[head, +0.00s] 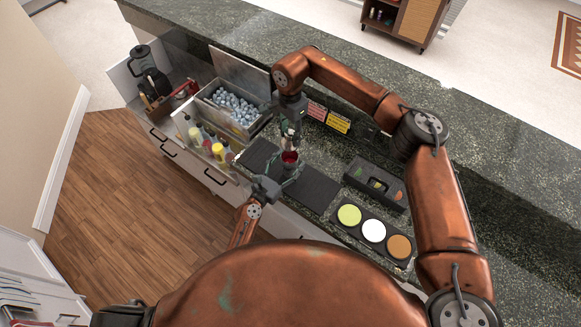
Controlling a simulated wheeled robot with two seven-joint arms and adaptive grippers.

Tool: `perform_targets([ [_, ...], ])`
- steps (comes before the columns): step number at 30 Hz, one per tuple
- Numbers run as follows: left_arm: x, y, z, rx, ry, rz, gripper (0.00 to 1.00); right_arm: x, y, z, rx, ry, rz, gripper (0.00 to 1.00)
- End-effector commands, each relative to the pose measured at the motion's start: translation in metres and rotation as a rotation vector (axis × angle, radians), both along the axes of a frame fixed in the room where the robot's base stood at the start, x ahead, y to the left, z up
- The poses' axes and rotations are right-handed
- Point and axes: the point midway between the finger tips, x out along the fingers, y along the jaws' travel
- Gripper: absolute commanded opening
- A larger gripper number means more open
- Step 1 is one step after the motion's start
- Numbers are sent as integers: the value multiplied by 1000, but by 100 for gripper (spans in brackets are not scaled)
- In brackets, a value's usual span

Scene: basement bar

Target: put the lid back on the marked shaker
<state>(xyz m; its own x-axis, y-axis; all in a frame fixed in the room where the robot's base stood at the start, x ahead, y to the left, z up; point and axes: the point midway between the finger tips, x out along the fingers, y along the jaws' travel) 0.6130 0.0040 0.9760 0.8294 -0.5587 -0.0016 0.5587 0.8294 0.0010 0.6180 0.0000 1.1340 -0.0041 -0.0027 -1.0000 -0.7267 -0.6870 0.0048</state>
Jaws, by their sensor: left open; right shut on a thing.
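A small metal shaker (288,170) with red at its top stands on a dark mat (318,190) in the middle of the counter. My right gripper (289,136) points down just above the shaker. It is shut on a small light piece, apparently the lid, which the fingers mostly hide. I cannot tell whether this piece touches the shaker. My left gripper (279,183) is open, low at the near side of the shaker. Whether its fingers touch the shaker is unclear. The mark on the shaker is too small to make out.
An ice bin (250,127) with its lid raised and several bottles (216,150) stand left. A black caddy (376,184) and a tray with green, white and orange discs (374,231) are right. Yellow and pink cards (338,122) lie behind. A blender (150,79) stands far left.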

Motion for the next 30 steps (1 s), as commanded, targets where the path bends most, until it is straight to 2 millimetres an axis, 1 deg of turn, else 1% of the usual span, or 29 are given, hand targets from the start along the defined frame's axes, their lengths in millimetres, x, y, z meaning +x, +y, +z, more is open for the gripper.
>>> perform_targets([
  [10, 3, -2, 0, 0, 0, 0, 65, 0, 0, 0, 0, 0, 0, 11],
  [11, 3, -2, 0, 0, 0, 0, 63, 0, 0, 0, 0, 0, 0, 11],
  [30, 2, -2, 0, 0, 0, 0, 19, 0, 0, 0, 0, 0, 0, 11],
])
